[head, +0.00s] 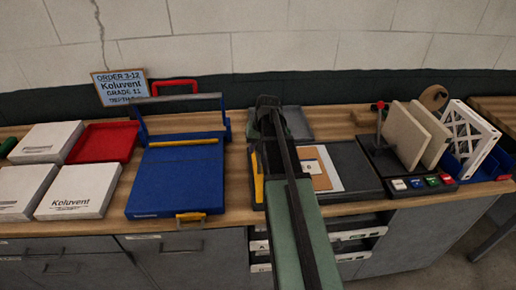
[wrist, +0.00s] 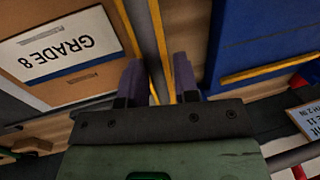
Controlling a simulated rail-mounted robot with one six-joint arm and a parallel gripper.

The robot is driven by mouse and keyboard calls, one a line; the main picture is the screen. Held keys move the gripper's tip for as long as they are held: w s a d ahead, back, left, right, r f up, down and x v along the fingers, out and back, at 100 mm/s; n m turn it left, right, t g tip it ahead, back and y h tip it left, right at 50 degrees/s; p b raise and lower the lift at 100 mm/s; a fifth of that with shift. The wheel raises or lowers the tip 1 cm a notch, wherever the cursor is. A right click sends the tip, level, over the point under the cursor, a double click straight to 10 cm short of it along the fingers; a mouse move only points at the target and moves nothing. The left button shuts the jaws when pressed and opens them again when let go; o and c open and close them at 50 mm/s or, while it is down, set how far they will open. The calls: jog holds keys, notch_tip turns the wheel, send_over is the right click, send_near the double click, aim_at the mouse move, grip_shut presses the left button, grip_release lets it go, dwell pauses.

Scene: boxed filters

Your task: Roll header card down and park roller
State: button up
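A header card (wrist: 66,45) marked "GRADE 8" lies on a brown panel (wrist: 120,84), upside down at the left of the wrist view. In the head view the brown panel (head: 324,182) and a white sheet lie on a dark tray (head: 362,174), partly hidden by my arm. My gripper (wrist: 158,76) has two purple fingers standing apart with nothing seen between them. They are over the wood strip between the card's tray and the blue press (wrist: 265,40). My arm hides the fingers in the head view. I cannot pick out a roller for certain.
The blue press (head: 180,175), with a raised bar, stands left of my arm. Several white boxes (head: 78,190) and a red tray (head: 104,142) are further left. Right are upright tan panels (head: 405,135), a white lattice frame (head: 468,140) and a button box (head: 420,184).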

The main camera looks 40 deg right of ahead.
jog(key=shift+o, duration=0.9)
jog(key=shift+a, duration=0.1)
notch_tip(320, 180, up, 11)
jog(key=s+d+p, duration=0.1)
jog(key=d+p, duration=0.1)
jog(key=p, duration=0.8)
jog(key=shift+f+p, duration=0.2)
jog(key=shift+p, duration=0.1)
